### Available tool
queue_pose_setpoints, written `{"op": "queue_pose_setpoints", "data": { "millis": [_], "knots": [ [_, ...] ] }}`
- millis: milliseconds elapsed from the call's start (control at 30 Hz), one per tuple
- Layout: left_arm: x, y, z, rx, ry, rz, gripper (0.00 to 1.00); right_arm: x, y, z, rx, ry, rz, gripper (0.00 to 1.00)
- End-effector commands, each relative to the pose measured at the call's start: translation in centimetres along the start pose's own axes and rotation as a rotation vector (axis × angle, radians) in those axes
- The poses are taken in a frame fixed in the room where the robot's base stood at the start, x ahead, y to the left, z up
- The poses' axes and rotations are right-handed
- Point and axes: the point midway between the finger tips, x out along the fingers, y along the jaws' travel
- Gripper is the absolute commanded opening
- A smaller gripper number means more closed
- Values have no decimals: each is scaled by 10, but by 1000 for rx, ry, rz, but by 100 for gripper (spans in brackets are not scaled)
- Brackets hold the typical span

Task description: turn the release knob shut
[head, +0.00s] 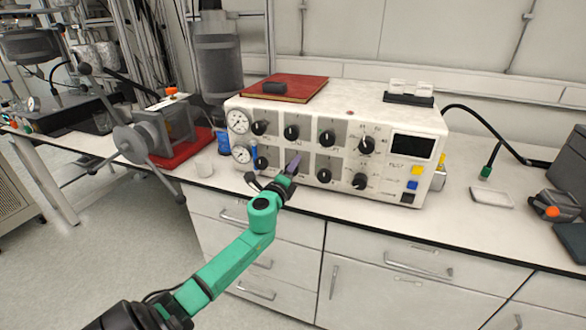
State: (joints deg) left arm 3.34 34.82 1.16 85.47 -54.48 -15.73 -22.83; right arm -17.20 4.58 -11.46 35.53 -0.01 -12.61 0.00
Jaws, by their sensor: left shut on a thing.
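The white reactor control box (413,122) stands on the bench with two rows of knobs on its front. Most knobs, such as the upper-row knob (291,132), are black. My left gripper (287,176) is at the lower row, near the second position from the left. It is shut, with a slim purple piece (294,163) at its tip, against the panel. The knob there is hidden, and I cannot read its label or turn angle. The lower-left knob (261,162) is just left of the gripper. My right gripper is not in view.
Two gauges (238,121) sit at the box's left edge. A red book (298,85) lies on top. A vise-like device with a handwheel (131,143) stands left. A black cable with a green plug (486,172) is at right. The bench front strip is mostly clear.

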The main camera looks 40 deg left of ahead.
Motion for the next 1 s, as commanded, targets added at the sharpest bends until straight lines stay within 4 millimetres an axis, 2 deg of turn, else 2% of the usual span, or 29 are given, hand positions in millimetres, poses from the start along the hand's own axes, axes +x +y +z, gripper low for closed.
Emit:
{"op": "queue_pose_setpoints", "data": {
  "millis": [300, 733, 767, 800, 833, 1000],
  "knots": [
    [0, 3, -2, 97, 2, 5, 0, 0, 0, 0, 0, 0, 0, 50],
    [0, 3, -2, 107, 3, 5, 0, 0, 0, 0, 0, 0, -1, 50],
    [0, 3, -2, 107, 3, 5, 58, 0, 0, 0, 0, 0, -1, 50],
    [0, 3, -2, 107, 3, 4, 73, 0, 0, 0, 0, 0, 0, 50],
    [0, 3, -2, 106, 3, 4, 84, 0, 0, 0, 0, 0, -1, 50],
    [0, 2, -1, 105, 2, 2, 84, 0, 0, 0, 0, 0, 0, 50]
  ]
}}
